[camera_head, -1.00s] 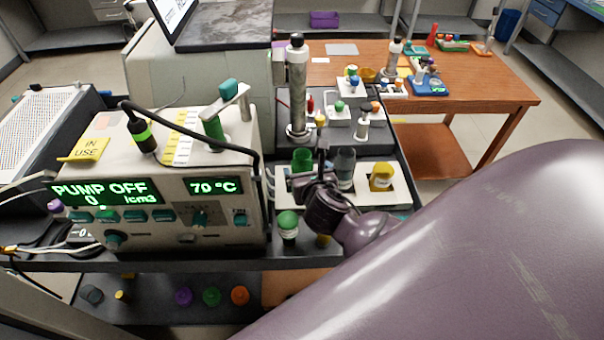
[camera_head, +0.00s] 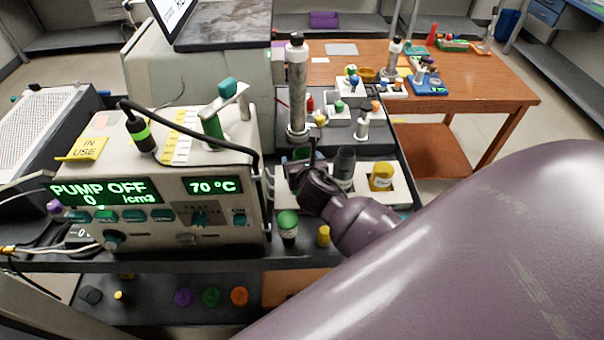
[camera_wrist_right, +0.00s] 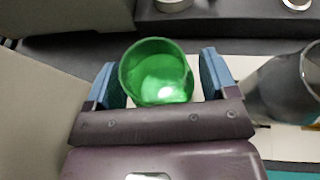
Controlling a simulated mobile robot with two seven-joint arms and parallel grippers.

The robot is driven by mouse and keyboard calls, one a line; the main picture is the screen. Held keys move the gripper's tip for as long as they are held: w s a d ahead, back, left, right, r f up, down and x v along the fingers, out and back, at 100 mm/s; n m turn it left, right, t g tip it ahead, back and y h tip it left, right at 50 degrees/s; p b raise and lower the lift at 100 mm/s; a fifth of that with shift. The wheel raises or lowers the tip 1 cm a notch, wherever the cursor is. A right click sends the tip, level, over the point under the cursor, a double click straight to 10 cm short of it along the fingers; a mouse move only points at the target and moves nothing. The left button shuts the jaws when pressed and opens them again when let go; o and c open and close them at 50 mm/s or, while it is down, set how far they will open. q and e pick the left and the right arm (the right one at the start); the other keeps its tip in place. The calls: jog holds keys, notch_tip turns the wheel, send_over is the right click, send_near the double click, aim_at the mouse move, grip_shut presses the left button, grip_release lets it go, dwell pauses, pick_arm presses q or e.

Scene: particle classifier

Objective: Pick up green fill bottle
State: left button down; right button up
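The green fill bottle (camera_wrist_right: 156,72) shows in the right wrist view as a round, glossy green top between my right gripper's blue finger pads. My right gripper (camera_wrist_right: 160,76) is open around it; a small gap shows at the right pad, while the left pad is very close and contact there is unclear. In the head view, only a bit of the green bottle (camera_head: 301,153) shows behind my right gripper (camera_head: 303,168), at the left end of a white holder (camera_head: 401,190). My left gripper is not in view.
A dark grey bottle (camera_head: 345,166) stands close to the right of my gripper, with a yellow one (camera_head: 381,176) beyond. A green-capped bottle (camera_head: 288,227) and a small yellow one (camera_head: 323,236) stand in front. The pump machine (camera_head: 165,180) is at left; a metal column (camera_head: 297,90) stands behind.

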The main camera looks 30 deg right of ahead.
jog(key=c, duration=0.9)
